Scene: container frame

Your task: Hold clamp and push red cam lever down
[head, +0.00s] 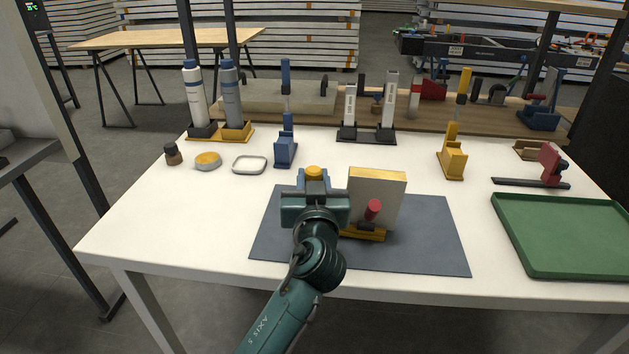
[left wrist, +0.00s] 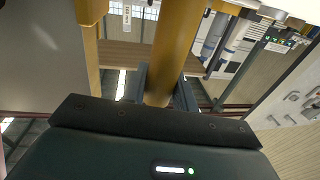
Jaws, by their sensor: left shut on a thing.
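The clamp has a yellow base (head: 365,233) at the foot of an upright pale panel with a yellow top edge (head: 376,198), on a dark grey mat (head: 425,240). Its red cam lever (head: 372,209) sticks up at a slant in front of the panel. My left gripper (head: 315,187) is left of the panel, shut on a yellow post-like part whose rounded top (head: 314,171) shows above it. In the left wrist view this yellow post (left wrist: 176,50) stands between the fingers (left wrist: 163,92). Its joint to the clamp is hidden. My right gripper is not in view.
A green tray (head: 570,273) lies at the right. Blue (head: 286,152) and yellow (head: 452,162) clamps stand behind the mat, with a red one (head: 551,165) far right. Bottles (head: 196,95) and small dishes (head: 249,165) are at left. The white table's front left (head: 170,235) is clear.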

